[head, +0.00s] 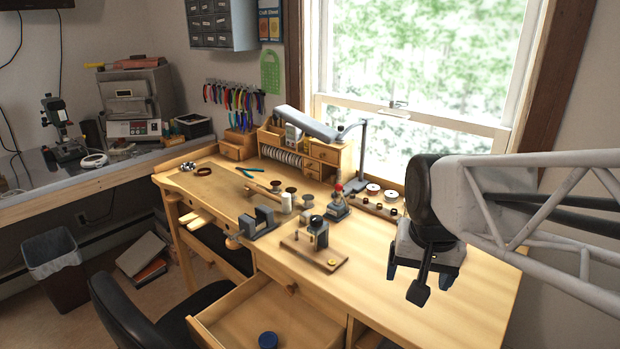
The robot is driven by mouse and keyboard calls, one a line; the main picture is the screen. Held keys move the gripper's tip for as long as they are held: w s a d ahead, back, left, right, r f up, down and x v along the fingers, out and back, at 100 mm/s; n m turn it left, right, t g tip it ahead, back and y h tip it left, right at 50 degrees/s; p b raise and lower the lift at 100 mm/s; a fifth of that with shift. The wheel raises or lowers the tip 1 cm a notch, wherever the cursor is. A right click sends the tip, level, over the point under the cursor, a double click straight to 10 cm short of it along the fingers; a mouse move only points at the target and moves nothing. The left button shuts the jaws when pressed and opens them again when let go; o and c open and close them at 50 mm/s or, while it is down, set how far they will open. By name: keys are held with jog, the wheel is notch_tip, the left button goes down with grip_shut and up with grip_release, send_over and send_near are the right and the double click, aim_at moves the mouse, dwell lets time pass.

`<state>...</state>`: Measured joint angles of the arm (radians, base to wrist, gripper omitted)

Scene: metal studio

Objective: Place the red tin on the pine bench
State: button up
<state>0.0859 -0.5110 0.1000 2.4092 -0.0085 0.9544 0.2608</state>
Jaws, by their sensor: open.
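The pine bench (372,285) fills the middle and right of the head view, below the window. I cannot make out a red tin. A small red knob (338,187) tops a little tool near the back of the bench. A round blue object (268,340), like a tin or lid, sits in the bench's open drawer at the bottom edge. My gripper (419,281) is open and points down over the right part of the bench top. Nothing shows between its fingers. It covers some of the bench behind it.
Small tools, a wooden block with a grey-black device (316,240), spools and a desk lamp (308,122) crowd the bench's middle and back. The front right top is clear. The open drawer (235,322) juts out beside a black chair (150,315).

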jog(key=s+a+f+n, duration=0.2)
jog(key=s+a+n, duration=0.1)
jog(key=s, duration=0.4)
jog(key=shift+n, duration=0.4)
jog(key=shift+w, duration=0.1)
jog(key=shift+c, duration=0.3)
dwell(0.5)
